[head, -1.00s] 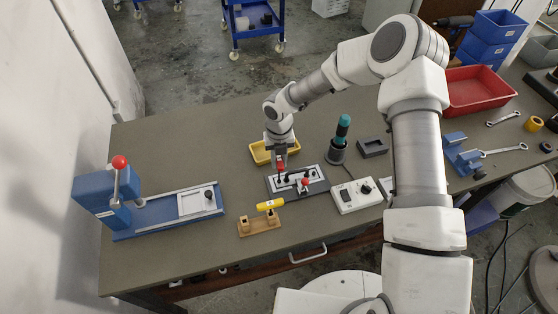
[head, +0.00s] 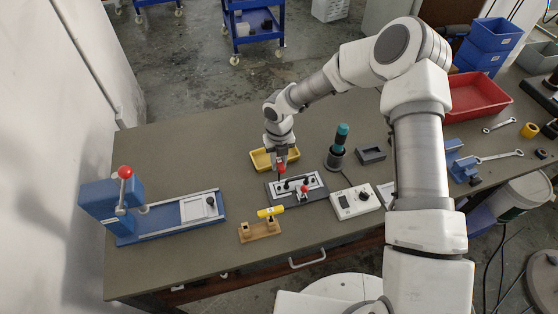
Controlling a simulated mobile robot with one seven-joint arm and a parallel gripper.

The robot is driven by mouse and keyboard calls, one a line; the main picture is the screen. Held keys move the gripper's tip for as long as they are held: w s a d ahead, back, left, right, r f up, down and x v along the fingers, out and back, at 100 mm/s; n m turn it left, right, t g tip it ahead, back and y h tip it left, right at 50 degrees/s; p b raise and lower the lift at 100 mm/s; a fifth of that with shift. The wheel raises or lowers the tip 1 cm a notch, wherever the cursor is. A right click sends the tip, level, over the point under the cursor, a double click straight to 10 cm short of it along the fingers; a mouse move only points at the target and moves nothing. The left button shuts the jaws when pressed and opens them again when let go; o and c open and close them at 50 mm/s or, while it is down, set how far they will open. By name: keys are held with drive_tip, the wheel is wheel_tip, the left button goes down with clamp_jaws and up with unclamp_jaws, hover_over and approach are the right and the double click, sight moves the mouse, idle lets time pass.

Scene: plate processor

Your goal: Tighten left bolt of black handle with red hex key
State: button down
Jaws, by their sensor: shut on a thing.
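A black-based fixture (head: 315,197) with a light plate on top lies near the middle of the bench. A black handle (head: 296,184) with dark bolts sits on its plate; the details are small. My gripper (head: 280,167) points down over the fixture's left rear part, at the left end of the handle. It is shut on a red hex key (head: 282,170), whose red part shows just below the fingers. The key's lower tip is too small to see, so I cannot tell whether it is seated in the left bolt. A second red-topped piece (head: 304,188) stands on the fixture's right front.
A yellow tray (head: 259,162) lies close behind my gripper. A wooden stand with a yellow-handled tool (head: 270,212) is in front. A white control box (head: 354,200) and a teal-handled driver (head: 341,135) stand right. A blue press (head: 108,198) stands left.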

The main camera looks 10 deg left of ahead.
drive_tip(key=n+p, duration=0.2)
drive_tip(key=n, duration=0.4)
drive_tip(key=shift+n, duration=0.3)
drive_tip(key=shift+f+b, duration=1.35)
drive_tip(key=shift+f, duration=0.35)
drive_tip(key=shift+f, duration=0.25)
drive_tip(key=shift+r+p, duration=1.2)
drive_tip(key=shift+r, duration=0.85)
drive_tip(key=shift+f, duration=0.2)
